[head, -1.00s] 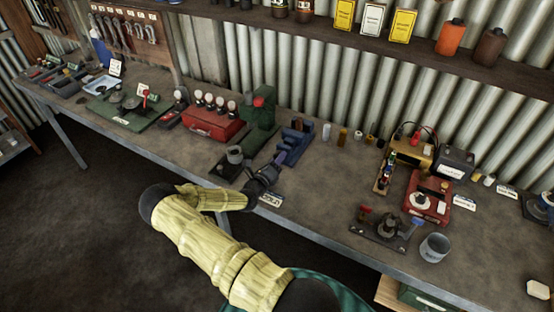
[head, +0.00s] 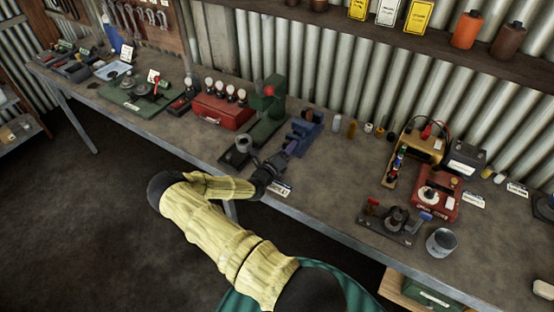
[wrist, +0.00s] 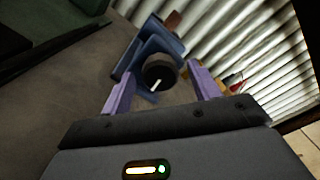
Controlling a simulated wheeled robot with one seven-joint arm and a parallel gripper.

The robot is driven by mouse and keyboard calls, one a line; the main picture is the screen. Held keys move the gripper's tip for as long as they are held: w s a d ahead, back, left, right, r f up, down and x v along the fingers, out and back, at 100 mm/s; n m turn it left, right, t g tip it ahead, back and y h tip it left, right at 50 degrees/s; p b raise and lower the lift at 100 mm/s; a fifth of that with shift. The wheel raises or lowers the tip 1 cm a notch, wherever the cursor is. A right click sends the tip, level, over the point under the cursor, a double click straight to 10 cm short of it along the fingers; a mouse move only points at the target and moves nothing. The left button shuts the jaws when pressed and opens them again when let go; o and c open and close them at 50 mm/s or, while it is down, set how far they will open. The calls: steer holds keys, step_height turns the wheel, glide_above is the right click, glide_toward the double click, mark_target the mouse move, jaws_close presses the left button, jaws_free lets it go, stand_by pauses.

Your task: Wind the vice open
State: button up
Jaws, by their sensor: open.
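The blue vice (head: 306,128) sits on the workbench, right of the green machine. In the wrist view the vice (wrist: 150,45) has a dark round knob with a white mark (wrist: 160,72) on the end facing me. I see a gap on both sides of the knob. The head view hides the knob behind the fingers.
A label card (head: 281,188) lies at the front edge below my gripper. Small bottles (head: 337,123) stand to the right. Corrugated wall is behind.

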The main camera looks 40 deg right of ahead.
steer(key=b+v, duration=0.4)
steer(key=v, duration=1.3)
steer(key=shift+a, duration=0.1)
steer(key=s+a+r+m+g+y, duration=0.1)
steer(key=s+a+m+g+y, duration=0.1)
steer(key=s+m+g+y, duration=0.5)
steer(key=s+a+r+m+g, duration=0.1)
steer(key=s+a+m+g, duration=0.3)
steer(key=m, duration=0.8)
steer(key=s+a+r+m+t+y, duration=0.1)
steer(key=a+r+m+t+y, duration=0.5)
steer(key=a+r+m+y, duration=0.3)
step_height(320, 180, up, 5)
steer(key=a+m, duration=0.1)
steer(key=m, duration=0.4)
steer(key=shift+s+a+t+y, duration=0.25)
steer(key=shift+s+t+y, duration=0.05)
steer(key=shift+s, duration=0.05)
steer(key=shift+f, duration=0.15)
steer(key=shift+c, duration=0.4)
